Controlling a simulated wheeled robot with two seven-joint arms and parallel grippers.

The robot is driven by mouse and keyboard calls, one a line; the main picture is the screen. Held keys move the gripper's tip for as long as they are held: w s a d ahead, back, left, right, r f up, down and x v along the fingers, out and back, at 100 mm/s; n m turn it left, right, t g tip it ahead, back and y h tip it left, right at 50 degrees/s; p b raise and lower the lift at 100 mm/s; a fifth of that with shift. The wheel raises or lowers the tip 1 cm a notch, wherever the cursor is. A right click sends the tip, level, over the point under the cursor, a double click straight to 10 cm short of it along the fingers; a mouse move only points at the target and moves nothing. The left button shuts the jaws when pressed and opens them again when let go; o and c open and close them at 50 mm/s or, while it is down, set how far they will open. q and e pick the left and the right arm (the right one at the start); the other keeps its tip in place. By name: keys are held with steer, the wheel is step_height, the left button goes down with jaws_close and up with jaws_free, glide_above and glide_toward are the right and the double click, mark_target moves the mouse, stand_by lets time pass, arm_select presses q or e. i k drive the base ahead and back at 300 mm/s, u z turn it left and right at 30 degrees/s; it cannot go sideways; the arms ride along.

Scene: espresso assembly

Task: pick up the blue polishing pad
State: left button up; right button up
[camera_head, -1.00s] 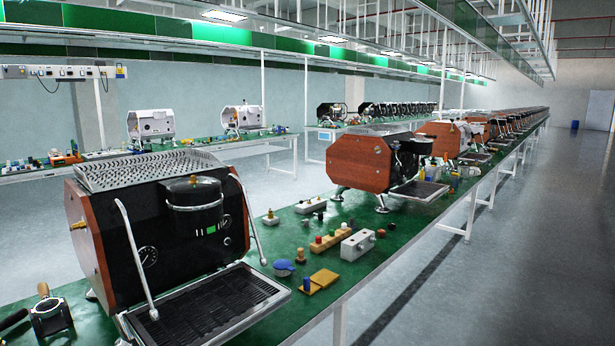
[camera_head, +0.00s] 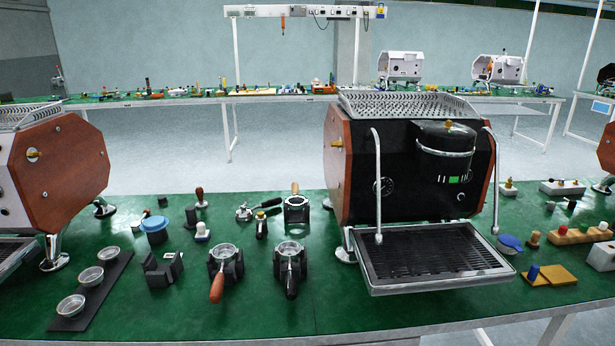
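Neither of my grippers is in view. Several blue things lie on the green table, and I cannot tell for certain which is the polishing pad. A flat round blue piece (camera_head: 510,243) lies at the right, just beyond the drip tray's right corner. A squat round thing with a blue top (camera_head: 155,226) stands at the left, behind a dark holder. A small upright blue piece (camera_head: 533,273) stands at the yellow plates on the right. Nothing touches or covers the flat blue piece or the blue top.
A large espresso machine (camera_head: 400,170) with a drip tray (camera_head: 430,258) stands right of centre. Two portafilters (camera_head: 226,262) (camera_head: 290,258) rest in dark stands. Cups on a dark strip (camera_head: 62,325) lie at the left, near another machine (camera_head: 60,170). Bare green table shows at front centre.

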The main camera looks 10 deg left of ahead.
mark_target(202, 233)
steer(key=z, duration=3.25)
steer(key=k, duration=1.75)
steer(key=u, duration=1.3)
